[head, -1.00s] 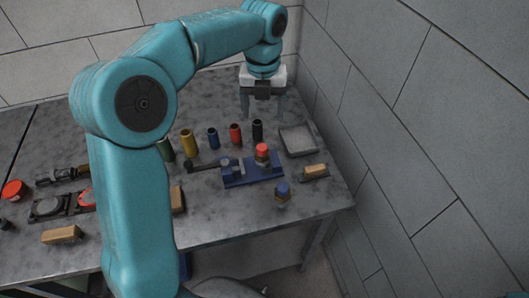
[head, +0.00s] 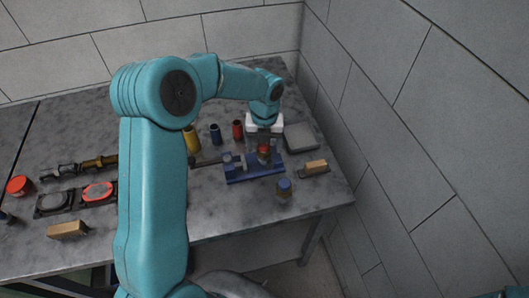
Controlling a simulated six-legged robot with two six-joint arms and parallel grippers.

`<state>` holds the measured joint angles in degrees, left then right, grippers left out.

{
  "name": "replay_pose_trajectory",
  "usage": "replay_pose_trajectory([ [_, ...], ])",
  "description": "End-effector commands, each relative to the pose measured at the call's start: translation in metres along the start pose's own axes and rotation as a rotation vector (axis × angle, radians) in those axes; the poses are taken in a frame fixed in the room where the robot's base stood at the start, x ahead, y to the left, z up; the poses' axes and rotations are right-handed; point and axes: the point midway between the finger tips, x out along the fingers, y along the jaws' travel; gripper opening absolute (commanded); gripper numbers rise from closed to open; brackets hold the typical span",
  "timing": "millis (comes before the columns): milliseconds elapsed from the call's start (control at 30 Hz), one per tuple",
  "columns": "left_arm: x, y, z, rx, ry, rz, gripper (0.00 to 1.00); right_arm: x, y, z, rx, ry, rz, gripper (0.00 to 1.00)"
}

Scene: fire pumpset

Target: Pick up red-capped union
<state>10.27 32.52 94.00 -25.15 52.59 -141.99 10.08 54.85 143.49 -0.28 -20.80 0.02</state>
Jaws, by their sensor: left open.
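The red-capped union (head: 263,150) stands upright in the blue vise-like fixture (head: 252,175) on the grey table. My left gripper (head: 264,147) points down right at it, with its white body above the red cap. Its fingers are open and appear to be on either side of the cap. The cap's top is partly hidden by the gripper, and I cannot tell whether a finger touches it. My right gripper is not in view.
A blue-capped piece (head: 284,188) stands in front of the fixture. A grey tray (head: 300,137) and a wooden-topped block (head: 315,167) lie to the right. Red (head: 238,130), blue (head: 215,134) and yellow (head: 191,139) cylinders stand behind left. A wall borders the right.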

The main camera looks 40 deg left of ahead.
Motion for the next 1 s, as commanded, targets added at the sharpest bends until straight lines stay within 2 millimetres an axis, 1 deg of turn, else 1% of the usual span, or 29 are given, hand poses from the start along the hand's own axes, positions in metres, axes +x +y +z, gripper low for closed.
replay_pose_trajectory([
  [233,0.003,0.000,0.000,-0.001,-0.001,-0.001,0.75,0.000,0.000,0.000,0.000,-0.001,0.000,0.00],
  [267,0.003,0.000,0.000,-0.001,-0.001,-0.001,0.65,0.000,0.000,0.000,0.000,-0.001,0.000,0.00],
  [300,0.003,0.000,0.000,-0.001,-0.001,-0.001,0.52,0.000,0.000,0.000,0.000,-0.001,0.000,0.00],
  [367,0.003,0.000,0.000,-0.001,-0.001,-0.001,0.32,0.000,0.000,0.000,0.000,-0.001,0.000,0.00],
  [400,0.003,0.000,0.000,0.000,-0.001,-0.001,0.19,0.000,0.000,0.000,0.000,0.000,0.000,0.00],
  [467,0.003,0.000,0.000,0.000,-0.001,-0.001,0.00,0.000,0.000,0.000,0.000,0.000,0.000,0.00],
  [800,-0.001,0.000,0.001,-0.001,-0.004,-0.002,0.00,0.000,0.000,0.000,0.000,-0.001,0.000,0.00],
  [933,-0.012,0.000,0.001,-0.001,-0.006,-0.003,0.00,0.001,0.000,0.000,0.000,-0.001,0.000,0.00],
  [1000,-0.023,0.000,0.001,-0.001,-0.006,-0.004,0.00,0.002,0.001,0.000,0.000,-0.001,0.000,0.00],
])
